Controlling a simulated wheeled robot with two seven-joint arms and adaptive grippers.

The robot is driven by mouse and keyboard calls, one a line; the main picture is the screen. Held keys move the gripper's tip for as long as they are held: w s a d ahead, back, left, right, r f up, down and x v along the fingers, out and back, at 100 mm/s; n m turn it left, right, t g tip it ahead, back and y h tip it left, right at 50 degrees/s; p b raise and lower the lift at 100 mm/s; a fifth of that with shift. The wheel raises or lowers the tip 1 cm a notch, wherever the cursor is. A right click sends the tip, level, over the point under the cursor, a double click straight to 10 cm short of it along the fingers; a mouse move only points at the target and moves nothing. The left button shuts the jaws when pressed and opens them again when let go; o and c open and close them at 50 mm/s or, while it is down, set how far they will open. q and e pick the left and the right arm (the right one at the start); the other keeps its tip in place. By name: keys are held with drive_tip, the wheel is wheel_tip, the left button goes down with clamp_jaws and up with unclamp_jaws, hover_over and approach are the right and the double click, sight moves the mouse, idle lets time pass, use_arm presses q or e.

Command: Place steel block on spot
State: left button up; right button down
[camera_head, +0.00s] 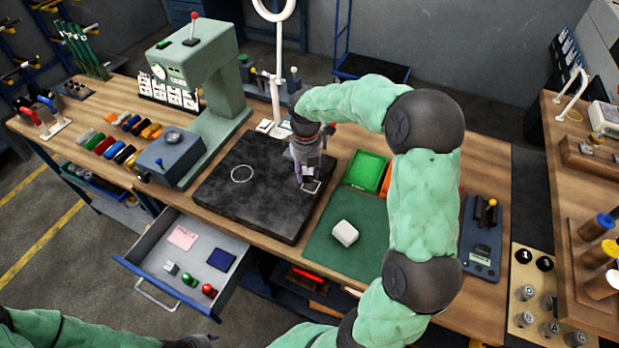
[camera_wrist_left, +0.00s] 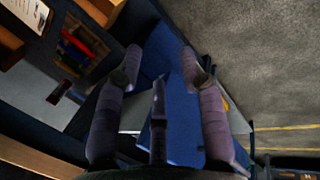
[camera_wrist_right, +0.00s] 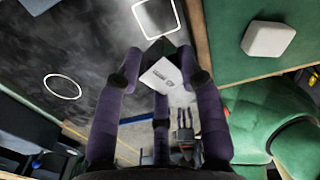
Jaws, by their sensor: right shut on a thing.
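The steel block (camera_wrist_right: 163,75), pale with small dark lettering on one face, is held between the fingers of my right gripper (camera_wrist_right: 163,72). In the head view my right gripper (camera_head: 307,165) hangs over the right part of the black surface plate (camera_head: 225,205). The plate bears a white ring (camera_head: 242,174) at left and a white square outline (camera_head: 312,187) just in front of the gripper. The block appears above the plate; its exact height is unclear. My left gripper (camera_wrist_left: 165,65) is open and empty beside blue metalwork.
A green mat (camera_head: 345,250) with a white rounded block (camera_head: 345,233) lies right of the plate. A green bin (camera_head: 366,171) stands behind it. An open drawer (camera_head: 205,255) with small items juts out in front. A grey-green press (camera_head: 205,80) stands behind left.

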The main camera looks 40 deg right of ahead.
drive_tip(key=shift+w+d+f, duration=0.2)
drive_tip(key=shift+d+f, duration=0.2)
drive_tip(key=shift+f, duration=0.1)
drive_tip(key=shift+w+d+f, duration=0.15)
drive_tip(key=shift+d+f, duration=0.25)
drive_tip(key=shift+f, duration=0.1)
wheel_tip(320, 180, down, 3)
drive_tip(key=shift+w+d+f+b, duration=0.1)
drive_tip(key=shift+d+f+b, duration=0.1)
drive_tip(key=shift+b, duration=0.3)
drive_tip(key=shift+a+r, duration=0.1)
drive_tip(key=c, duration=0.8)
unclamp_jaws()
drive_tip(key=shift+f, duration=0.2)
wheel_tip(320, 180, up, 12)
drive_tip(key=shift+r+p, duration=0.2)
drive_tip(key=shift+p, duration=0.9)
